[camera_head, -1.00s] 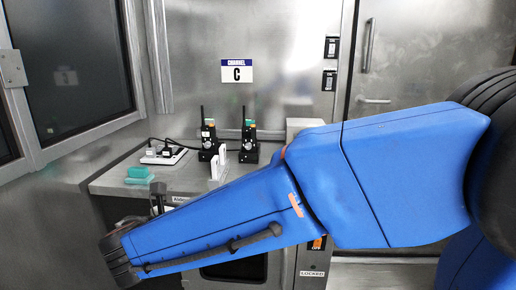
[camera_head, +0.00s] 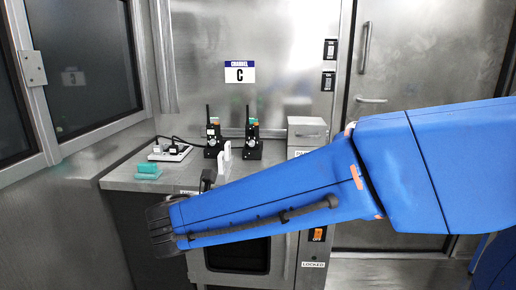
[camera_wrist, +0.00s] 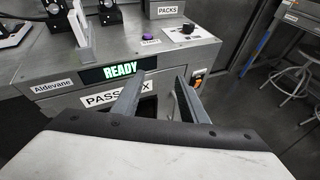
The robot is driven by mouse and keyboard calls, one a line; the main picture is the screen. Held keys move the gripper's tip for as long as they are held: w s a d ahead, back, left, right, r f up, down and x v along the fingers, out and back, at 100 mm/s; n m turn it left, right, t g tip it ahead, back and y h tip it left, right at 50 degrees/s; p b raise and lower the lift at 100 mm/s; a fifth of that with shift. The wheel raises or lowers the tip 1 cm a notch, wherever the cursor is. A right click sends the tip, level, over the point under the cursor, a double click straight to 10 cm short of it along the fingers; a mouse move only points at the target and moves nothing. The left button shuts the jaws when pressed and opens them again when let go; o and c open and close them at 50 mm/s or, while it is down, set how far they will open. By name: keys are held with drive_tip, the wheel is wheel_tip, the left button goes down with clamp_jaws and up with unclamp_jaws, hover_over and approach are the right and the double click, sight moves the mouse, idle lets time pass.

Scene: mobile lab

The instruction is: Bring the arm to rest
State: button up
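My blue arm (camera_head: 270,195) stretches across the front of the counter in the head view, with its dark joint at the left end. My gripper (camera_wrist: 160,88) shows in the wrist view with its two grey fingers apart and nothing between them. It is in front of the cabinet face, near a sign reading PASS BOX (camera_wrist: 115,98) and a lit READY display (camera_wrist: 118,69). I cannot make out the fingers in the head view.
The counter (camera_head: 125,179) holds two black radios (camera_head: 213,140) (camera_head: 251,143), a white stand (camera_head: 224,158), a teal block (camera_head: 148,169) and a power strip (camera_head: 169,151). Stools (camera_wrist: 294,80) stand at the right of the wrist view, with open floor before them.

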drive_tip(key=s+d+f+m+g, duration=0.2)
drive_tip(key=d+m, duration=0.2)
drive_tip(key=d, duration=0.4)
drive_tip(key=s+d+f+m+g, duration=0.1)
drive_tip(key=s+d+m+g, duration=0.2)
drive_tip(key=d, duration=0.5)
drive_tip(key=s+d+f+m+g, duration=0.1)
drive_tip(key=d+f+m+g, duration=0.1)
drive_tip(key=d+m, duration=0.45)
drive_tip(key=s+d+f+m+y, duration=0.2)
drive_tip(key=s+d+m+y, duration=0.1)
drive_tip(key=s+d+m, duration=0.2)
drive_tip(key=s+d+f+m+y, duration=0.3)
drive_tip(key=s+d+m, duration=0.2)
drive_tip(key=s+m, duration=0.5)
drive_tip(key=shift+s+f+m, duration=0.15)
drive_tip(key=shift+s+m, duration=0.1)
drive_tip(key=shift+m, duration=0.1)
